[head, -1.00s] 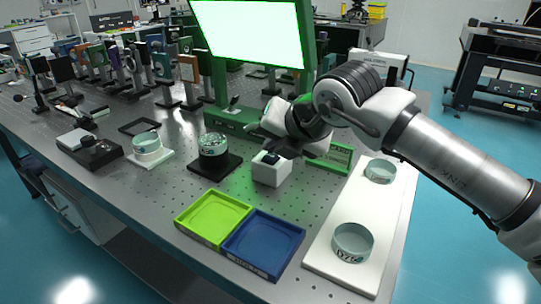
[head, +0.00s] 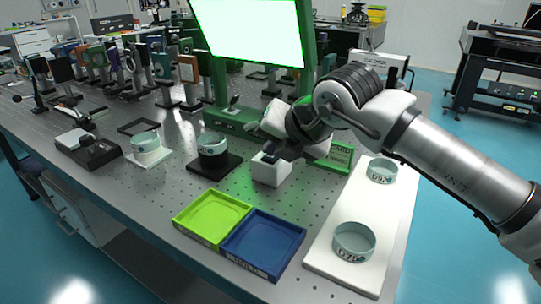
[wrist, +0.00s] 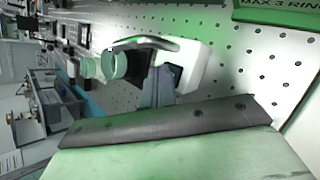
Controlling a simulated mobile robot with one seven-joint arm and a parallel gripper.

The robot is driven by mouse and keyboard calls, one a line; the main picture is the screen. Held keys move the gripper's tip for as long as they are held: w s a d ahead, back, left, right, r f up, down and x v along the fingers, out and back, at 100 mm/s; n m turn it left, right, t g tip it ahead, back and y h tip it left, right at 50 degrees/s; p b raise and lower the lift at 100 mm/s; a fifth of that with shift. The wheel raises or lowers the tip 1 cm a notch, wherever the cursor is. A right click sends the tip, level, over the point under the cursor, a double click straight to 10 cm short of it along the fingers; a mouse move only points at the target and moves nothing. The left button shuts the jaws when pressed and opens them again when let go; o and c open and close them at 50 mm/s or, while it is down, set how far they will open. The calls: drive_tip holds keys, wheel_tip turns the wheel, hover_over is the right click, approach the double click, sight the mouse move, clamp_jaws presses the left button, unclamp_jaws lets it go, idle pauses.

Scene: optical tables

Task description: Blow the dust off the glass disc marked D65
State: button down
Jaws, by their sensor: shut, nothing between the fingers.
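A pale glass disc (head: 212,146) sits on a black square stand mid-table; its top looks clear and its mark is too small to read. Another disc (head: 146,143) sits on a white stand to its left. Two marked discs stand on the white board at right: the front one (head: 354,241) seems to read D75, and the back one's mark (head: 381,171) is unclear. My gripper (head: 270,154) is shut and empty at the top of a white block (head: 270,172), right of the black stand. The wrist view shows the block (wrist: 197,66) with a dark opening, and a pale disc (wrist: 113,66) beyond.
A lime tray (head: 213,218) and a blue tray (head: 263,244) lie in front. A green-framed bright screen (head: 247,30) stands behind my gripper, with a green sign (head: 338,157) to the right. Mounted optics crowd the back left. Bare perforated table lies left of the trays.

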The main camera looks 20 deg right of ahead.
sight(274, 160)
idle(0.3)
drive_tip(key=shift+r+p, duration=0.3)
drive_tip(key=shift+r, duration=0.5)
drive_tip(key=shift+r+p, duration=1.3)
drive_tip(key=shift+r, duration=1.25)
